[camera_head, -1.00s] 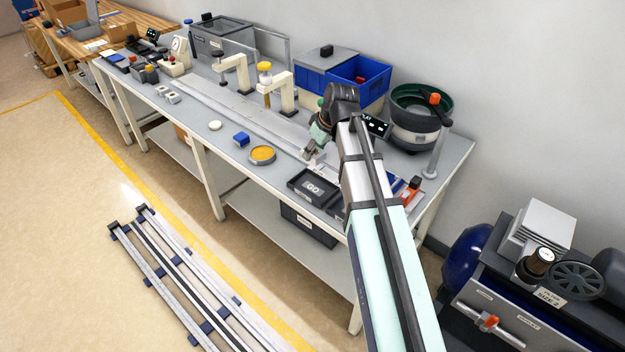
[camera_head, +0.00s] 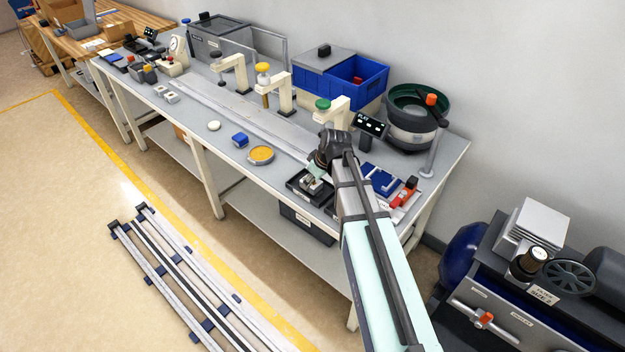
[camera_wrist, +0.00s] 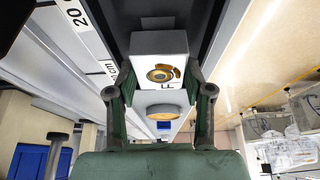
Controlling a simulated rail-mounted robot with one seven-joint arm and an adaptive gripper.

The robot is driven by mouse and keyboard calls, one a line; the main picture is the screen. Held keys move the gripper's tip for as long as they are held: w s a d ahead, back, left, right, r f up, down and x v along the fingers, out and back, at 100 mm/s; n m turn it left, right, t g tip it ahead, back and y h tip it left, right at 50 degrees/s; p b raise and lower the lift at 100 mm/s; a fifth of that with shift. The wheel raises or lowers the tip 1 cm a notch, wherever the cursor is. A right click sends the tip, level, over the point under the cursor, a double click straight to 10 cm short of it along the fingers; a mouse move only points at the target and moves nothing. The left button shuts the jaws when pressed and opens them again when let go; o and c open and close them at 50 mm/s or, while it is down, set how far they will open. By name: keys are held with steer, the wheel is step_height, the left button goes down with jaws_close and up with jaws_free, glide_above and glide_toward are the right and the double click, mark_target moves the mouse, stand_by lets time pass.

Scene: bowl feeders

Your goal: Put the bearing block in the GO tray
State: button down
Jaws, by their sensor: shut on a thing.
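My gripper (camera_head: 314,174) is over the GO tray (camera_head: 318,201), a shallow dark tray near the bench's front edge.
A blue fixture (camera_head: 380,181) and an orange-and-red device (camera_head: 405,192) are right of my arm. A yellow-orange round dish (camera_head: 261,154) and a blue block (camera_head: 240,140) lie left of the tray. A bowl feeder (camera_head: 412,115) and a blue bin (camera_head: 357,82) stand behind.

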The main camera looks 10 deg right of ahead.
steer(key=shift+f, duration=0.2)
steer(key=shift+f, duration=0.15)
steer(key=shift+c, duration=2.2)
jaws_free()
steer(key=b+v, duration=0.2)
steer(key=v, duration=1)
steer(key=shift+r, duration=0.2)
